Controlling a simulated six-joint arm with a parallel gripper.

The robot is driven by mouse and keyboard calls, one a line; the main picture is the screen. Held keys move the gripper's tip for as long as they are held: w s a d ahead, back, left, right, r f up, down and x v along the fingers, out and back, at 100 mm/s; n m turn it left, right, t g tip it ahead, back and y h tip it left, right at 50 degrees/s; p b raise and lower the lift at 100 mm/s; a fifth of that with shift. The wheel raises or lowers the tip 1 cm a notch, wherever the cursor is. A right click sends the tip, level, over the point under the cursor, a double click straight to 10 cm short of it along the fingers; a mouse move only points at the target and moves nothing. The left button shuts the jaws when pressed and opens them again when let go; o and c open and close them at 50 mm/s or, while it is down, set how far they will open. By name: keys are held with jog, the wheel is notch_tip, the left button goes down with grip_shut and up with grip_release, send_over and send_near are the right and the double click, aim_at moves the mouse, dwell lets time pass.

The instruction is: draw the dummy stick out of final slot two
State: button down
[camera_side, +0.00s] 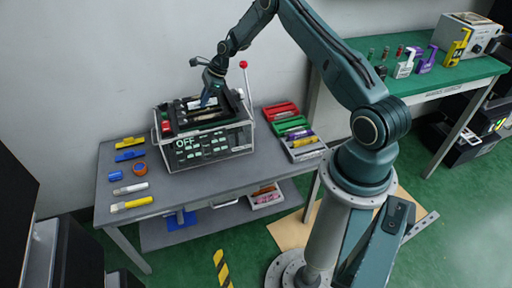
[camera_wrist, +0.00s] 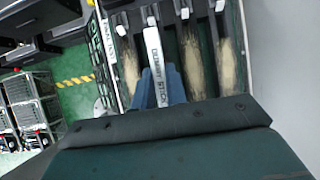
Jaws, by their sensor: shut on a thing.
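The dummy stick (camera_wrist: 153,52) is a white bar with dark lettering, seen in the wrist view. The two blue fingers of my gripper (camera_wrist: 157,86) are closed around its near end. In the side view my gripper (camera_side: 209,98) points down into the open top of the grey fixture box (camera_side: 200,148), whose front panel reads OFF. The stick lies over the slotted top of the box in the wrist view. How deep it sits in a slot, and the slot's number, cannot be told.
A lever with a red knob (camera_side: 243,65) stands upright close right of my gripper. Red, green and grey bins (camera_side: 285,117) holding small parts are right of the box. Yellow and blue pieces, tape rolls and tools lie left. The grey table (camera_side: 180,190) has bare room in front.

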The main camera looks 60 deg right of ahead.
jog(key=shift+r, duration=0.6)
jog(key=shift+r, duration=0.35)
jog(key=shift+r, duration=0.55)
jog(key=shift+r, duration=0.9)
